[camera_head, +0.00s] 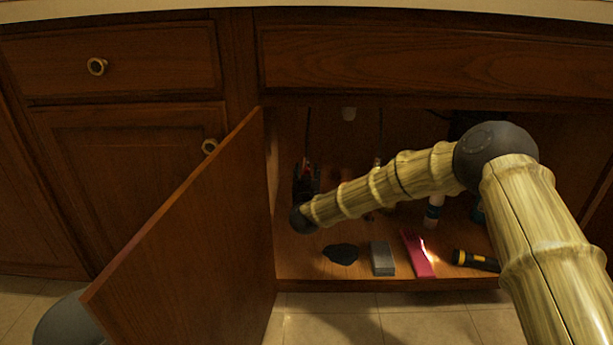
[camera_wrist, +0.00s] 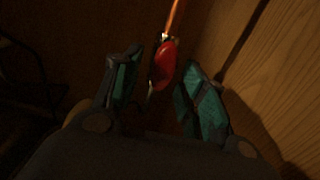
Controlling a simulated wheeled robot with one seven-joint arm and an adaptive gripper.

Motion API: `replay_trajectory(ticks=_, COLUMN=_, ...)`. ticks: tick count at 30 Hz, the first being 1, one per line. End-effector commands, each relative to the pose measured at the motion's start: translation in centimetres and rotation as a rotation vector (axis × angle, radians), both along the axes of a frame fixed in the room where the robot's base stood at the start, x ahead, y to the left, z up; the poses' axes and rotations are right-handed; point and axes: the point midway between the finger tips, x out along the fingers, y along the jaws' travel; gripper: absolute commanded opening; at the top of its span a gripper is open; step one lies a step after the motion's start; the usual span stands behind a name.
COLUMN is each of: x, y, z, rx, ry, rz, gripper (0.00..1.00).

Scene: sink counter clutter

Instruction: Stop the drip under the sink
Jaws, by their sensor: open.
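In the wrist view a red oval handle (camera_wrist: 165,64) sits on a metal fitting at the lower end of a copper pipe (camera_wrist: 175,17). It looks like a shut-off valve; the fitting is mostly in shadow. My gripper (camera_wrist: 162,66) is open, with one teal-padded finger on each side of the red handle. I see dark gaps beside the handle, but cannot tell whether either pad touches it. In the head view my gripper (camera_head: 306,178) is a dark shape at the cabinet's left inside, and the valve is mostly hidden there.
The open cabinet door (camera_head: 190,235) stands left of my arm. On the cabinet floor lie a dark cloth-like lump (camera_head: 341,254), a grey block (camera_head: 382,258), a pink strip (camera_head: 417,254) and a flashlight (camera_head: 475,260). A white-topped bottle (camera_head: 432,212) stands behind my arm.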

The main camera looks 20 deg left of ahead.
Motion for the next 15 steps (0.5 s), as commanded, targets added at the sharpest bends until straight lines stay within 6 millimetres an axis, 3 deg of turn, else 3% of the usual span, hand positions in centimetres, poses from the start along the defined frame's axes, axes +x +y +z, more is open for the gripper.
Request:
replay_trajectory(ticks=4, x=-0.01, y=0.01, z=0.02, rx=0.0, ry=0.0, rz=0.0, gripper=0.4)
replay_trajectory(ticks=11, x=-0.02, y=0.01, z=0.01, rx=0.0, ry=0.0, rz=0.0, gripper=0.0)
replay_trajectory(ticks=15, x=-0.02, y=0.0, z=0.03, rx=0.001, ry=0.0, rz=0.0, gripper=0.0)
